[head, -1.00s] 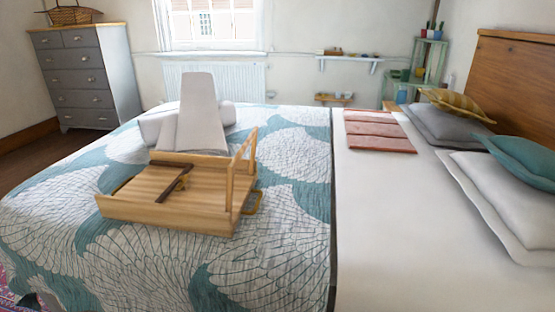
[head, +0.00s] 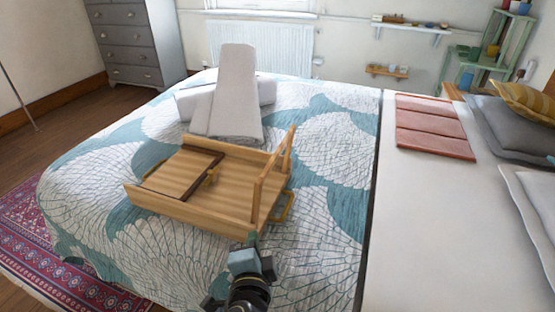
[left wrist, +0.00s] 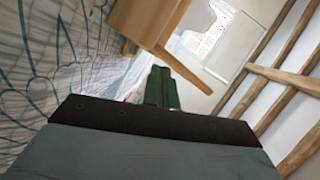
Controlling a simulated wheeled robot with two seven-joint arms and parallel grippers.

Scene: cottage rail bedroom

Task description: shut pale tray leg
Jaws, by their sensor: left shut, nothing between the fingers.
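The pale wooden tray (head: 229,191) lies on the patterned quilt. A pale leg frame (head: 274,172) stands raised at its right end. An inset panel (head: 180,174) with a dark edge is at the tray's left side, and a yellow handle (head: 285,207) is on its right end. My left gripper (head: 252,241) is shut and empty, at the tray's near right corner; I cannot tell whether it touches. Its green fingers (left wrist: 162,88) show closed together in the left wrist view, with pale wood of the tray (left wrist: 150,20) beyond them. My right gripper is out of view.
Rolled white towels (head: 232,100) lie just behind the tray. Folded pink cloths (head: 430,126) and pillows (head: 514,125) lie on the right of the bed. The quilt (head: 325,190) right of the tray is clear. A grey drawer chest (head: 130,42) stands at the back left.

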